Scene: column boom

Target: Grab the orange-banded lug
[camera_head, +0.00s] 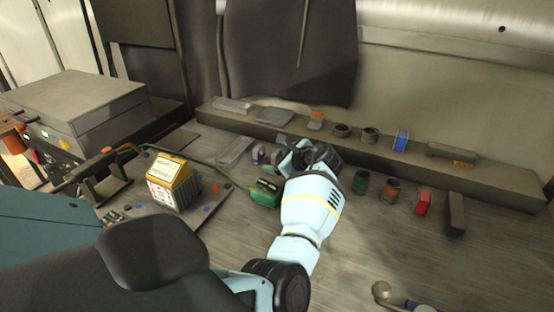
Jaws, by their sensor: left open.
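A small dark cylinder with an orange-red band (391,190) stands on the bench at right of centre; it looks like the orange-banded lug. My right gripper is not in view.
A dark cylinder with a green band (361,183), a red block (423,202) and a dark upright block (455,214) stand near the lug. The raised ledge (490,188) runs behind. A yellow-topped box (173,182) and a green connector (264,193) are at left. The front right bench is mostly clear.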

